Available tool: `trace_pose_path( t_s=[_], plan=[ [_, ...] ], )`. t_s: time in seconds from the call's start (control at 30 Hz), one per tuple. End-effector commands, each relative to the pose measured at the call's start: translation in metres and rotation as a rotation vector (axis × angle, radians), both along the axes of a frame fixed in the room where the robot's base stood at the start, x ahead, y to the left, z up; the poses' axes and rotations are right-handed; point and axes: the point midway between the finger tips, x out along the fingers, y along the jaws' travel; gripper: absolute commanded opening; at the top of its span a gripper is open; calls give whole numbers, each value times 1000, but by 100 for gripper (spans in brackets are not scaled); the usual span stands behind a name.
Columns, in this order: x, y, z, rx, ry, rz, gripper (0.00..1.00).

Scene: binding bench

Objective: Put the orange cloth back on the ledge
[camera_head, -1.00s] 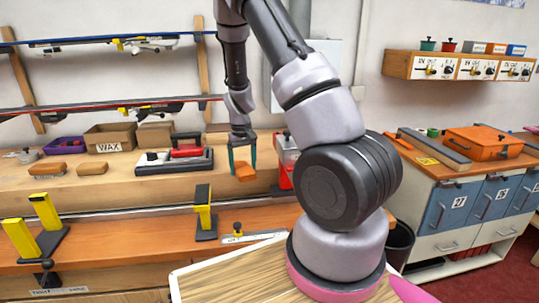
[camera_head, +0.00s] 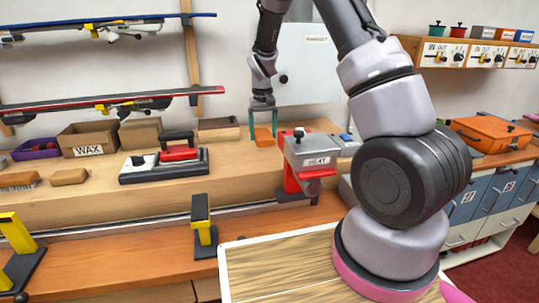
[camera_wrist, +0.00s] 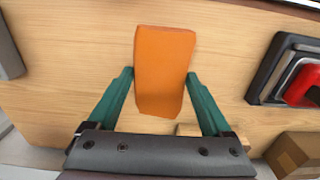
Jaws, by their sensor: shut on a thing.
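The orange cloth (camera_head: 264,137) is a small folded block between the two teal fingers of my gripper (camera_head: 263,130). The fingers are shut on its sides. In the wrist view the cloth (camera_wrist: 163,70) shows as an orange slab between the fingertips (camera_wrist: 160,76), with wood behind it. The ledge (camera_head: 235,168) is the long raised wooden shelf along the wall. The cloth is over the ledge's back part, behind and left of the red and grey vise (camera_head: 308,160). I cannot tell whether it touches the wood.
A black tray with a red iron (camera_head: 165,160) stands left on the ledge, near the WAX box (camera_head: 88,140) and a brown box (camera_head: 218,130). A yellow-topped clamp (camera_head: 202,220) stands on the lower bench. Bare ledge lies between tray and vise.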

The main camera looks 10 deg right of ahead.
Motion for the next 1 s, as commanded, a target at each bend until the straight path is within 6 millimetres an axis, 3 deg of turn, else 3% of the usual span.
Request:
trace_pose_path(
  t_s=[0.1, 0.33, 0.53, 0.9, 0.93, 0.97, 1.0],
  plan=[
    [-1, -1, -22, 0, 2, 0, 32],
    [0, -1, -41, 0, 0, 0, 32],
    [0, -2, -69, 0, 2, 0, 32],
    [0, -1, -74, 0, -1, 0, 32],
    [0, -1, -75, 0, -1, 0, 88],
    [0, -1, -74, 0, -1, 0, 99],
    [0, -1, -74, 0, -1, 0, 100]
  ],
)
